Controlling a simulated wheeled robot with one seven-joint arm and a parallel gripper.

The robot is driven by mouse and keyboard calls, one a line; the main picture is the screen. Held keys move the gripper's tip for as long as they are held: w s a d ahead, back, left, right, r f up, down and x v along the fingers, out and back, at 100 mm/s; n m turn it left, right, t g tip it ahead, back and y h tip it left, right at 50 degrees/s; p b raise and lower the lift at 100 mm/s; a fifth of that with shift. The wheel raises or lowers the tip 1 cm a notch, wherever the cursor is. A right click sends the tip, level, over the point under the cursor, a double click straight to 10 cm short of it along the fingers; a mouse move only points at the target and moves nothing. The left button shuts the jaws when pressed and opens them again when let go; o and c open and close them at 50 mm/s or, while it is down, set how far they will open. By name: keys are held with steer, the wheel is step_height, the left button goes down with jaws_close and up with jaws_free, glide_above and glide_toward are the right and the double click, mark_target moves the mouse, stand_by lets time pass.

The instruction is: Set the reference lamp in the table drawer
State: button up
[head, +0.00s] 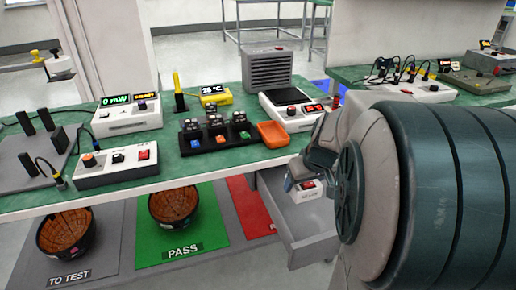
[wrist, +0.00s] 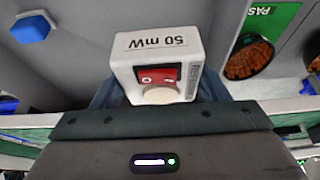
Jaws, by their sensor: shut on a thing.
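The reference lamp is a small white box (wrist: 190,45) marked "50 mW", with a red panel and a round cream disc. In the wrist view it sits at the jaws of my gripper (wrist: 155,92), which is shut on it; the jaws are mostly hidden behind it and my wrist housing. In the head view my gripper (head: 301,172) reaches down over the open grey table drawer (head: 312,222), and the lamp (head: 309,191) shows just under it, within the drawer's outline. I cannot tell whether the lamp touches the drawer floor.
The green bench top (head: 205,168) is above and beside the drawer, with an orange tray (head: 272,134) near its edge. My arm hides the drawer's right side. Baskets stand on the TO TEST mat (head: 95,268) and the PASS mat (head: 208,232); a red mat (head: 245,205) lies beside them.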

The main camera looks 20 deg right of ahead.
steer(key=w+f, duration=0.2)
steer(key=w, duration=0.1)
steer(key=w+d+f+b, duration=0.1)
steer(key=w, duration=0.1)
steer(key=shift+f, duration=0.1)
steer(key=shift+w+f+b, duration=0.1)
steer(key=shift+f+b, duration=0.65)
steer(key=shift+f, duration=1.2)
steer(key=shift+f, duration=0.15)
steer(key=o, duration=1.1)
steer(key=p+v, duration=0.3)
steer(key=v, duration=0.9)
